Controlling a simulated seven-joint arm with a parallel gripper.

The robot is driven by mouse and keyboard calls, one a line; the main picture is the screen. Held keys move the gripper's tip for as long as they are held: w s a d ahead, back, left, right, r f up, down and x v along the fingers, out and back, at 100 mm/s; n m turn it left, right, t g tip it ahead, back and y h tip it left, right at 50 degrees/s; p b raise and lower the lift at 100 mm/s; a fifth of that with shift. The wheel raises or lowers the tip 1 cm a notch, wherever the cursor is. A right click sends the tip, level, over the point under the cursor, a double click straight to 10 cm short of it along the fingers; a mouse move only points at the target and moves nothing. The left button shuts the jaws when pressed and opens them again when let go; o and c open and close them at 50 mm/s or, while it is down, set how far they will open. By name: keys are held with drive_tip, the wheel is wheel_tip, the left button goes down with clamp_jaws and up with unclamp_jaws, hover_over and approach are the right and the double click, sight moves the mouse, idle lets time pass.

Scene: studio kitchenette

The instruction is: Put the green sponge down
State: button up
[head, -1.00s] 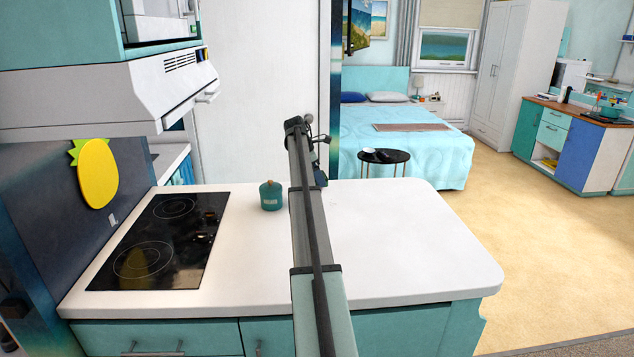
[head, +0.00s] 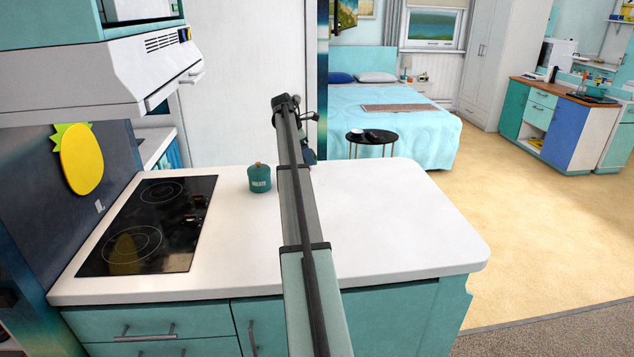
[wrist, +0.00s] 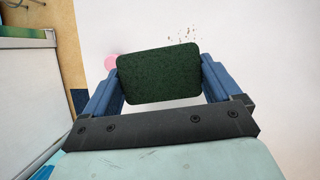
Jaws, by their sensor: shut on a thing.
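The green sponge (wrist: 160,72) is a dark green block with rounded corners, seen in the wrist view between the two blue fingers. My gripper (wrist: 162,82) is shut on it. Beneath is the white countertop (wrist: 250,50); the gap between sponge and surface cannot be judged. In the head view my arm reaches away over the white counter (head: 400,220). Only a bit of the blue gripper (head: 309,156) shows there, and the sponge is hidden behind the arm.
A teal lidded canister (head: 260,179) stands left of my arm, near the black cooktop (head: 150,225). A pink thing (wrist: 111,61) shows partly beside the sponge, and small specks (wrist: 184,35) lie beyond it. The counter right of my arm looks clear.

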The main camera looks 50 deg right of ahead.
drive_tip(key=s+d+r+m, duration=0.2)
drive_tip(key=s+d, duration=0.5)
drive_tip(key=d, duration=0.6)
drive_tip(key=shift+s+a+f, duration=0.1)
drive_tip(key=shift+a+f, duration=0.05)
drive_tip(key=shift+f, duration=2.3)
drive_tip(key=shift+a+f, duration=0.15)
drive_tip(key=shift+f, duration=2.3)
drive_tip(key=shift+f, duration=0.1)
drive_tip(key=o, duration=0.7)
drive_tip(key=v, duration=1.2)
drive_tip(key=shift+w+d, duration=0.2)
